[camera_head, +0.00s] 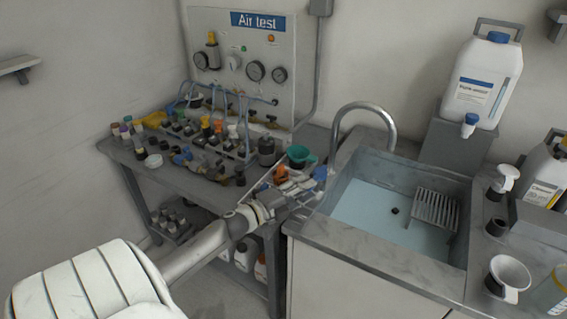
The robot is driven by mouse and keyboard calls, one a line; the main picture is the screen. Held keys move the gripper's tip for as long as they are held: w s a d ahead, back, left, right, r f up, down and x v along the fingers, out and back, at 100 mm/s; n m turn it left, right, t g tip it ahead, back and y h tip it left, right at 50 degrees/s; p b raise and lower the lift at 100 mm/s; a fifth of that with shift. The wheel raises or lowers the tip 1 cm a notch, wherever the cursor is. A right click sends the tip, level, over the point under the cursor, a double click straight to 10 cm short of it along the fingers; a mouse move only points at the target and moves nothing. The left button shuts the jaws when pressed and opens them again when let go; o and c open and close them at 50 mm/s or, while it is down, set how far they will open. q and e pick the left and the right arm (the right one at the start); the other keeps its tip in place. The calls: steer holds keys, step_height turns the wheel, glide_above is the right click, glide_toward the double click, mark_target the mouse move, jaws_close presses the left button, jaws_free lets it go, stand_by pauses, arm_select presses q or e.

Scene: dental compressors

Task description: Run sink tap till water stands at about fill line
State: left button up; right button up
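The sink (345,238) is a grey basin set in a worktop at the right. Its floor shows pale blue, with a dark round drain spot (394,211) and a grey slatted rack (436,208). I cannot tell how deep any water stands, and I see no clear fill line. The grey arched tap (364,105) rises at the sink's back left; no stream shows under its spout. My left gripper (303,188) is at the sink's left rim, near the tap's base and a small blue part (320,173). Whether its fingers touch that part is unclear. My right gripper is out of view.
A bench (197,187) crowded with bottles and fittings stands left of the sink, under an "Air test" panel (256,50). A white jug (482,80) with a blue cap stands behind the sink. Bottles and a white funnel cup (510,272) line its right side.

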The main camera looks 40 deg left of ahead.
arm_select(q)
steer(key=s+a, duration=0.1)
steer(key=s, duration=0.8)
steer(key=shift+a, duration=0.25)
